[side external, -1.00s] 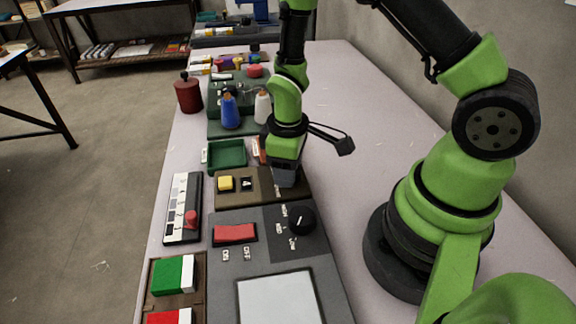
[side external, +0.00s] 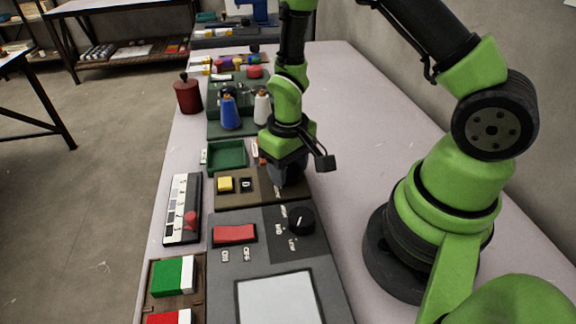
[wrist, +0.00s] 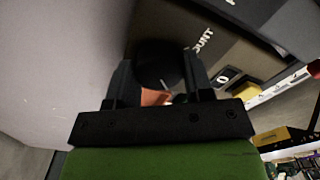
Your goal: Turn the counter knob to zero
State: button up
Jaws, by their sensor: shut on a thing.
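The brown counter box (side external: 235,200) sits on the table below my gripper (side external: 288,180). It carries a yellow button (side external: 225,184) and a small display window (side external: 246,184). In the wrist view the display (wrist: 223,79) reads 0, beside the lettering "COUNT" (wrist: 203,42). The round black counter knob (wrist: 157,62) shows between my two fingers in the wrist view, and my gripper is shut on it. In the side view, my gripper hides the knob.
A grey panel with a red switch (side external: 234,234) and another black knob (side external: 301,220) lies nearer the camera. A green tray (side external: 227,155) and thread cones (side external: 230,112) stand beyond. The table's right side is clear.

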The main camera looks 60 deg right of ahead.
dwell(0.3)
jog(key=o, duration=0.9)
jog(key=shift+o, duration=0.2)
notch_tip(320, 180, up, 10)
notch_tip(320, 180, up, 12)
jog(key=m+t, duration=0.1)
jog(key=t, duration=0.3)
send_over(288, 168)
jog(key=s+a, duration=0.2)
jog(key=s, duration=0.2)
jog(key=s+a+r+t+y, duration=0.1)
jog(key=s+r+t+y, duration=0.1)
jog(key=s+r, duration=0.3)
jog(key=s+t, duration=0.1)
jog(key=s, duration=0.1)
jog(key=shift+s+a+r+m, duration=0.15)
jog(key=shift+s+m, duration=0.15)
jog(key=shift+s, duration=0.1)
